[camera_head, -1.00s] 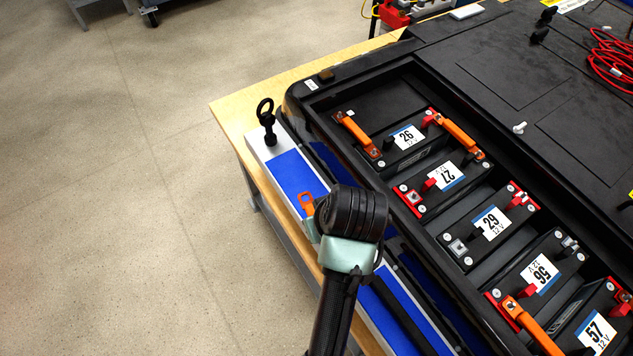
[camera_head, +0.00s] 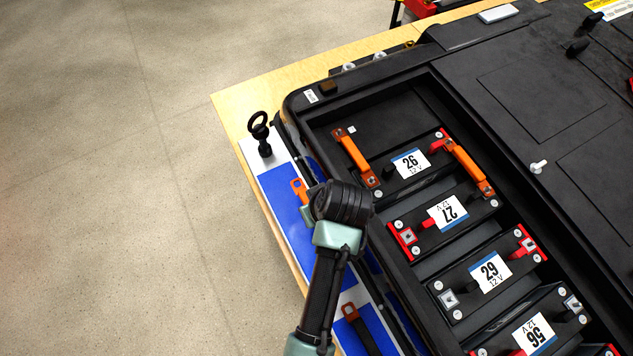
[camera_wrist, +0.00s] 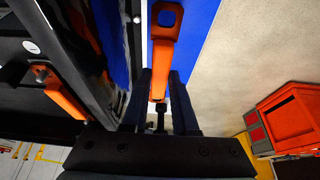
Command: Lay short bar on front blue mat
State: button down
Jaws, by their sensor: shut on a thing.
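An orange short bar (camera_wrist: 160,75) is between the two dark fingers of my gripper (camera_wrist: 161,92) in the wrist view, and the jaws are shut on it. Its square holed end shows in the head view (camera_head: 299,189), over the blue mat (camera_head: 284,207) on a white tray. My wrist hides the rest of the bar and most of the gripper there. Blue also shows beneath the bar in the wrist view (camera_wrist: 205,18). I cannot tell whether the bar touches the mat. More blue mat (camera_head: 378,326) shows farther down the tray.
A black bar with an orange-brown end (camera_head: 358,328) lies on the lower blue area. A black eye-ended tool (camera_head: 260,134) stands at the tray's far end. The black pack (camera_head: 300,103), with numbered modules, rises close on the right. Open floor lies left.

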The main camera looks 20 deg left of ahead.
jog(key=shift+s+f, duration=0.2)
jog(key=shift+f, duration=0.65)
jog(key=shift+w+f+p, duration=0.1)
jog(key=shift+f+p, duration=0.2)
jog(key=shift+f, duration=1.8)
jog(key=shift+f, duration=0.15)
jog(key=c, duration=0.7)
grip_release()
